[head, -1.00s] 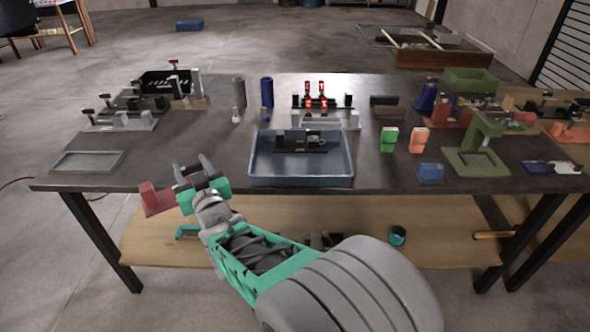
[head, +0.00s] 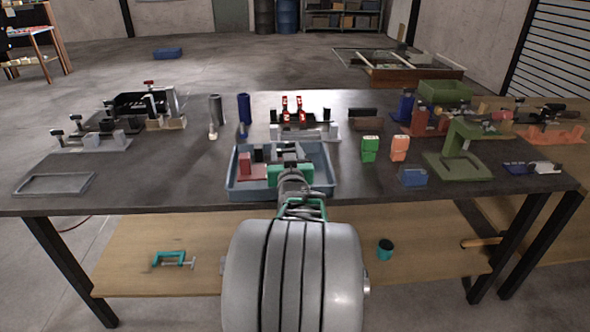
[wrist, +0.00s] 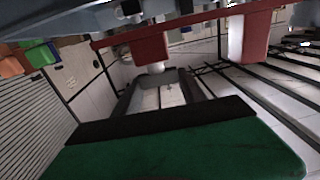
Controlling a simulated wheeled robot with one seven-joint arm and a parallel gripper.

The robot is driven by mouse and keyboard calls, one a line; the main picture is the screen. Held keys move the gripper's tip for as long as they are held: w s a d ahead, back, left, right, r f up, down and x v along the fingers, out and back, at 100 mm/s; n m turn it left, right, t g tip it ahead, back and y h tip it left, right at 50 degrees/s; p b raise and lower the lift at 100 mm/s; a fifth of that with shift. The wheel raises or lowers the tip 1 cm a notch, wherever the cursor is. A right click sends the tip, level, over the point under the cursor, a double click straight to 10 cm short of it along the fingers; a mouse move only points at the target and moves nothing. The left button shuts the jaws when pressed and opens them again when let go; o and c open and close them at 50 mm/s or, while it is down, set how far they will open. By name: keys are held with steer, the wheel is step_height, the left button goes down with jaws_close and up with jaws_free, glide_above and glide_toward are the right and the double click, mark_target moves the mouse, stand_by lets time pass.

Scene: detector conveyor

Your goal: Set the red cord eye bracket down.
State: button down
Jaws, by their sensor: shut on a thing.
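The red cord eye bracket (head: 250,171) is at the left part of the blue tray (head: 233,183), with its upright block to the left and its flat plate running toward my gripper (head: 290,162). My gripper is shut on the bracket, over the tray's middle. In the wrist view the red bracket (wrist: 150,45) spans the top of the picture, beyond the green finger part. I cannot tell whether the bracket touches the tray floor.
A black fixture (head: 258,154) sits in the tray, partly hidden behind the bracket and gripper. Behind the tray stands a holder with red-topped clamps (head: 292,112). Green (head: 370,149) and orange (head: 399,148) blocks stand right of the tray. Table room is clear to its left.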

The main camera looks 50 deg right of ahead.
steer(key=d+f, duration=0.2)
steer(key=shift+s+d+f, duration=0.2)
steer(key=shift+s+f, duration=0.15)
steer(key=shift+s, duration=0.05)
steer(key=f, duration=0.3)
steer(key=shift+s+d+f+b, duration=0.15)
steer(key=shift+d+f+b, duration=0.15)
steer(key=shift+d+b, duration=0.1)
steer(key=shift+a+f, duration=0.1)
steer(key=shift+f, duration=0.15)
steer(key=c, duration=0.6)
jaws_free()
steer(key=shift+c, duration=0.2)
